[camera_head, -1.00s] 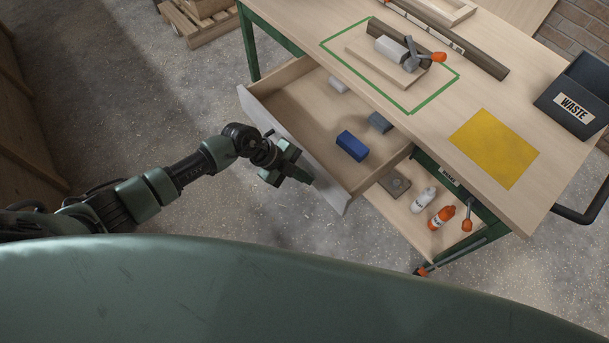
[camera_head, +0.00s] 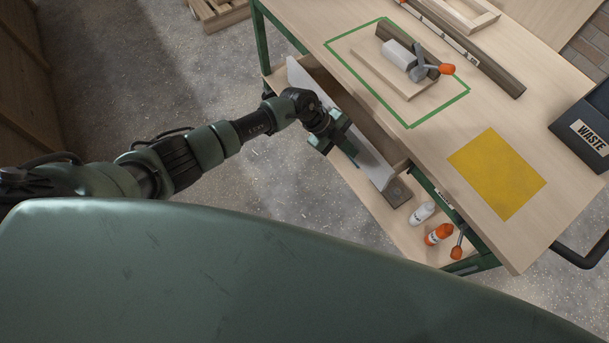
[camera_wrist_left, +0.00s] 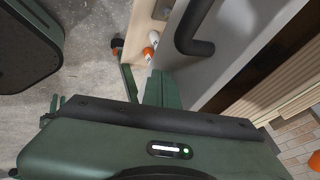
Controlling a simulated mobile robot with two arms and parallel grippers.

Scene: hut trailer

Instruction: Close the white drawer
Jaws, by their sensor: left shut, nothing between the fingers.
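The white drawer (camera_head: 375,167) sits under the workbench top and is open by a narrow gap; its inside shows as a strip behind the front panel. My right gripper is not in view.
The workbench top (camera_head: 420,140) holds a clamp on a board, a yellow sheet (camera_head: 497,173) and a black waste bin (camera_head: 590,125). A lower shelf (camera_head: 377,207) holds a white bottle (camera_head: 421,212) and an orange bottle (camera_head: 438,234). Open floor lies left of the bench.

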